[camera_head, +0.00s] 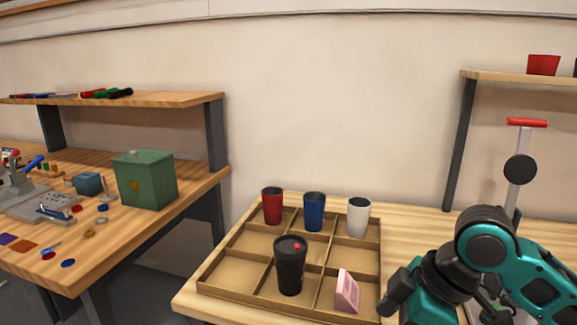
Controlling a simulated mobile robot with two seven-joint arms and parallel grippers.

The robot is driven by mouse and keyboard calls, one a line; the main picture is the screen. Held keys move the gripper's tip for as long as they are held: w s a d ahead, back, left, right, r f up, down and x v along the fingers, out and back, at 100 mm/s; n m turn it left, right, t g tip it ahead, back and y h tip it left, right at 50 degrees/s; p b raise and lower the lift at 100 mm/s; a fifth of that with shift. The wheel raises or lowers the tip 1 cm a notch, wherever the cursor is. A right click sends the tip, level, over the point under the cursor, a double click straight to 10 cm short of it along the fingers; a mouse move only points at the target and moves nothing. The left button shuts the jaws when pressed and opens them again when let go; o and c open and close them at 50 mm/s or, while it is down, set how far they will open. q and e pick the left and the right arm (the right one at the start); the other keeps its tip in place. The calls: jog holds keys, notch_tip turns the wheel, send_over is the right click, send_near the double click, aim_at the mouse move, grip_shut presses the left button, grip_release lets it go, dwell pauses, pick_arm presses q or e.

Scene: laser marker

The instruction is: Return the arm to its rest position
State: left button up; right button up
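My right arm comes in from the lower right, teal and black. Its dark end part (399,289) is beside the right edge of the wooden compartment tray (240,239); I cannot make out the fingertips or whether they are open. My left arm and gripper are not in view. The tray holds a red cup (272,207), a blue cup (314,212) and a white cup (358,218) along its back row. A black tumbler (290,267) with a small red spot on top stands in the front middle, and a pink wedge-shaped block (347,292) sits in the front right.
The left workbench (120,240) carries a green box (146,180) and small parts. A gap separates the tables.

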jog(key=s+a+f+m+t, duration=0.25)
jog(key=s+f+m, duration=0.3)
jog(key=f, duration=0.45)
jog(key=s+d+f+m+h, duration=0.4)
jog(key=s+d+f+m, duration=0.3)
jog(key=s+d, duration=0.3)
pick_arm(q)
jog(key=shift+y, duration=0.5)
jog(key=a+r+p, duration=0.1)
jog(key=p, duration=0.2)
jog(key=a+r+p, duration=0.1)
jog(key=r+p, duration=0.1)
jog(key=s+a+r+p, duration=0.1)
jog(key=p, duration=0.2)
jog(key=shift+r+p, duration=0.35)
pick_arm(e)
jog(key=w+a+t+y, duration=0.1)
jog(key=w+a+t, duration=0.3)
jog(key=w+t, duration=0.2)
jog(key=shift+n+t, duration=0.35)
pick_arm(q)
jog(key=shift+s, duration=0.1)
pick_arm(e)
jog(key=shift+w+a, duration=0.1)
jog(key=shift+c, duration=0.4)
